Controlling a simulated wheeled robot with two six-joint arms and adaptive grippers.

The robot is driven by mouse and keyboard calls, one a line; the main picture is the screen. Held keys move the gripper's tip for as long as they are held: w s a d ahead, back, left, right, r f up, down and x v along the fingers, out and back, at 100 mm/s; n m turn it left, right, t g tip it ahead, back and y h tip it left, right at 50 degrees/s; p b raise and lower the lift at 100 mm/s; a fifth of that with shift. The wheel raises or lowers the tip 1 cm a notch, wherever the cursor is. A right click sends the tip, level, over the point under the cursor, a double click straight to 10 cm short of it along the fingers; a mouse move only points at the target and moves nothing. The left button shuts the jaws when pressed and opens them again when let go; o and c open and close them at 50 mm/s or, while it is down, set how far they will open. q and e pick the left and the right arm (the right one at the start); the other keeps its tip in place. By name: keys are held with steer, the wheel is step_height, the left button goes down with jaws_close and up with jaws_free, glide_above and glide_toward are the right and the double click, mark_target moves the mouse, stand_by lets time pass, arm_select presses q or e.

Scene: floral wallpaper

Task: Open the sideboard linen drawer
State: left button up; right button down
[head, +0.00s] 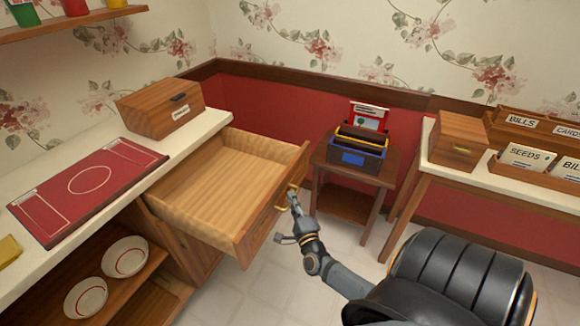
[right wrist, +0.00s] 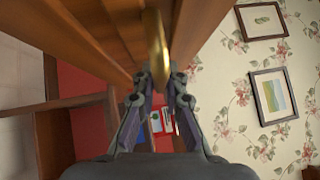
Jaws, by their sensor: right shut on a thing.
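The linen drawer (head: 222,192) of the sideboard (head: 219,127) is pulled well out, and its wooden inside looks empty. A curved brass handle (head: 284,201) is on its front. My right gripper (head: 291,194) is at this handle. In the right wrist view, the brass handle (right wrist: 157,50) runs down between the fingers of my right gripper (right wrist: 161,78), which is shut on it. My left gripper is not in either view.
A red mat (head: 88,190) and a wooden box (head: 161,108) are on the sideboard top. Plates (head: 125,257) stand on the shelf below. A small side table (head: 345,205) with a dark blue holder (head: 352,160) stands right of the drawer. A wooden box (head: 458,142) sits on the right-hand table.

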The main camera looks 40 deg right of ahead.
steer(key=shift+f, duration=0.1)
steer(key=c, duration=1.4)
jaws_free()
steer(key=v, duration=1.2)
